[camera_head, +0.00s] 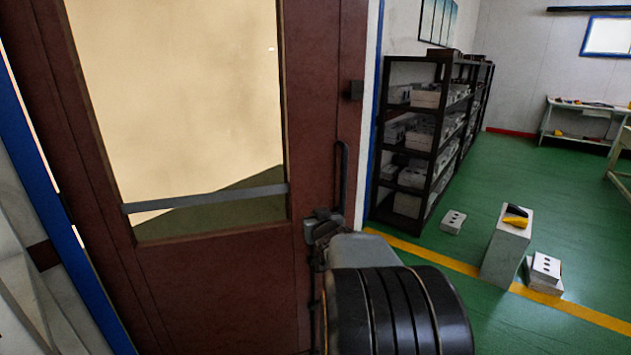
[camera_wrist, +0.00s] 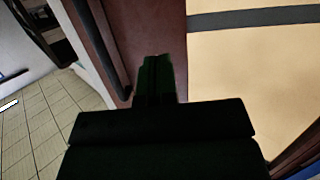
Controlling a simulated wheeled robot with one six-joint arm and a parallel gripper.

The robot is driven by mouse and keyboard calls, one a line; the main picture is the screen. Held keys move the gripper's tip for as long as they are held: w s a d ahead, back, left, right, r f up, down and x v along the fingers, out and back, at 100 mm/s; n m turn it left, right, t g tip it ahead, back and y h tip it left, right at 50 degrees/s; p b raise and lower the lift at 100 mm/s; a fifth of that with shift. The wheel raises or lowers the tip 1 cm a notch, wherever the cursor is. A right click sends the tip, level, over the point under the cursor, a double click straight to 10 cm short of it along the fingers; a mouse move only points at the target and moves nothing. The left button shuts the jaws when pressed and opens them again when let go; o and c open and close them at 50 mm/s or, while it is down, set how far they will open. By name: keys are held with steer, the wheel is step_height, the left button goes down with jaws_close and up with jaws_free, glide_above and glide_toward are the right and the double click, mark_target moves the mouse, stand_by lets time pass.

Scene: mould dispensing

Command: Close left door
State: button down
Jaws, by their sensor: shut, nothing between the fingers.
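The left door (camera_head: 215,290) is a dark red-brown panel with a large glass pane and a grey horizontal bar (camera_head: 205,199). It fills the left half of the head view. A dark vertical handle (camera_head: 342,185) is on its right edge. In the wrist view the door (camera_wrist: 122,30) also shows, with the handle (camera_wrist: 97,45) to the left of my gripper (camera_wrist: 155,65). My gripper is shut and empty, in front of the door frame beside the handle. I cannot tell whether it touches the door. In the head view my arm hides the gripper's tips.
Right of the door is a room with a green floor (camera_head: 440,240). Dark shelves (camera_head: 430,135) with grey boxes stand by its wall. A pale block (camera_head: 507,248) and a low box (camera_head: 545,270) stand on the floor near a yellow line.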

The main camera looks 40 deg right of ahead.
steer(key=d+r+t, duration=0.2)
steer(key=d+r, duration=0.1)
steer(key=d, duration=0.2)
steer(key=p, duration=0.2)
glide_toward(315, 180)
steer(key=shift+t, duration=0.4)
steer(key=x, duration=0.7)
steer(key=shift+w+d+f, duration=0.15)
steer(key=shift+w+f, duration=0.05)
steer(key=shift+f, duration=0.2)
